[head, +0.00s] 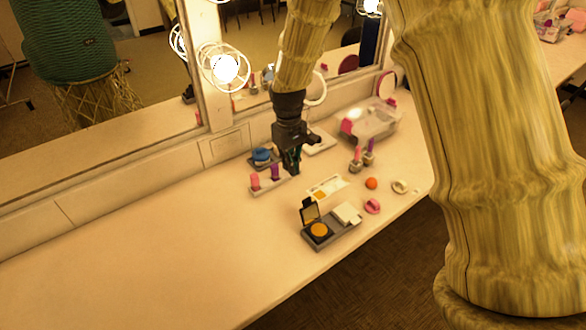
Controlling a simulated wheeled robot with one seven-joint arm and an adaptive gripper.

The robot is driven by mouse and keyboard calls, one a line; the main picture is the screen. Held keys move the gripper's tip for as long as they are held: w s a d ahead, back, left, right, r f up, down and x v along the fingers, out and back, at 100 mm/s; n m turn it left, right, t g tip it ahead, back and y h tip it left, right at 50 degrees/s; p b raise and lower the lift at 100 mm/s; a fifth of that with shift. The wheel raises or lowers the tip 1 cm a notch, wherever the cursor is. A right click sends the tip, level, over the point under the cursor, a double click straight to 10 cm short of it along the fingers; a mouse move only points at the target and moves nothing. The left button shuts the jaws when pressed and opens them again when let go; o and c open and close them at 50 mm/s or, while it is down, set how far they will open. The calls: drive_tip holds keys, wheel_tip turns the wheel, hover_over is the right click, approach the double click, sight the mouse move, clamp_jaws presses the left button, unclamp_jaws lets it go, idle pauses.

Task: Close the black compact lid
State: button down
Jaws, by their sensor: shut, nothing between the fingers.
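A white block (347,214) lies beside the compact. A palette (328,187), an orange ball (371,183), a pink item (372,206) and lipsticks (264,180) stand around. A clear box (369,122) is at the back. The counter's left side (130,250) is bare.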

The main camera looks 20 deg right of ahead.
sight(309, 210)
drive_tip(key=s+d+f+p, duration=0.1)
drive_tip(key=s+f+p, duration=0.2)
drive_tip(key=f, duration=0.3)
drive_tip(key=shift+s+d+f+p, duration=0.2)
drive_tip(key=shift+s+f+p, duration=0.2)
drive_tip(key=shift+p, duration=0.1)
idle(0.3)
drive_tip(key=shift+s+a, duration=0.1)
